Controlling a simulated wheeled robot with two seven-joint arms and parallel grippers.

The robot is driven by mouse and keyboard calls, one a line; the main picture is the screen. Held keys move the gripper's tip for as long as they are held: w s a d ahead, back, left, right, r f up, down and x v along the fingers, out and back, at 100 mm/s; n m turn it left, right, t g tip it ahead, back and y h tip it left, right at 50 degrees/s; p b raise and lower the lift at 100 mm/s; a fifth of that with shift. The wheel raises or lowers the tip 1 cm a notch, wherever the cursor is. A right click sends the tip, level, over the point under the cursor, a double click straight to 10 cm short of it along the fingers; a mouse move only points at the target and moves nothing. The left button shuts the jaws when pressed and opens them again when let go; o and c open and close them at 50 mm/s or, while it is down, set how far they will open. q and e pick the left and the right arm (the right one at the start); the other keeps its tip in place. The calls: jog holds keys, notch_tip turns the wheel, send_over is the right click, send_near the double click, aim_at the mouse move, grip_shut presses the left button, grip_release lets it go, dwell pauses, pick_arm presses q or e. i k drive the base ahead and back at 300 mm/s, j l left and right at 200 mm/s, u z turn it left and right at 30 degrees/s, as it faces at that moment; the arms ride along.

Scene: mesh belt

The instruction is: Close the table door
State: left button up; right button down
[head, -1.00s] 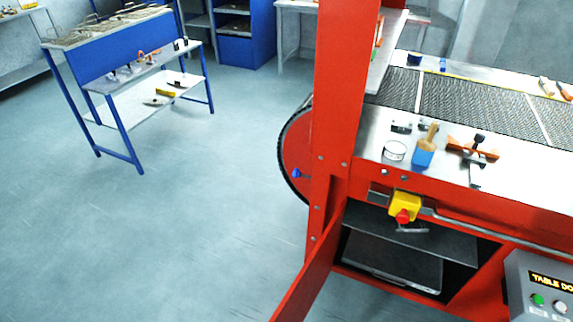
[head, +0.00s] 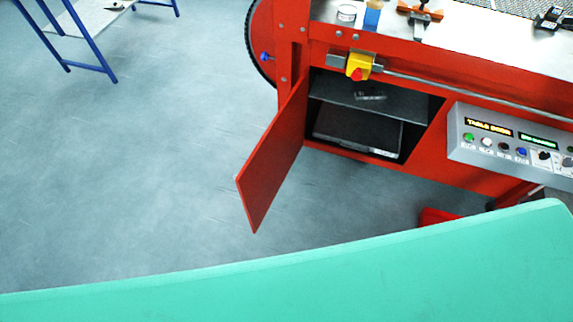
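The table door (head: 272,160) is a flat red panel on the red machine. It stands open, swung out toward the left front. Its hinged edge meets the frame at the left side of a dark cabinet opening. Inside the opening are a black shelf (head: 365,103) with a small object on it and a dark flat box (head: 357,130) below. Neither of my grippers shows in the head view, so I cannot see how they stand relative to the door.
A green surface (head: 330,272) fills the bottom foreground. A control panel (head: 510,140) juts out at the right, and a yellow-red switch (head: 358,66) sits above the opening. A blue-legged table (head: 85,35) stands at upper left. The floor left of the door is clear.

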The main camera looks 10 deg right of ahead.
aim_at(258, 184)
jog(key=j+z, duration=0.1)
jog(key=z, duration=1.5)
jog(key=j+z, duration=0.1)
jog(key=j, duration=0.65)
jog(key=k+j+z, duration=0.15)
jog(key=j, duration=0.6)
jog(key=j+z, duration=0.1)
jog(key=j, duration=0.65)
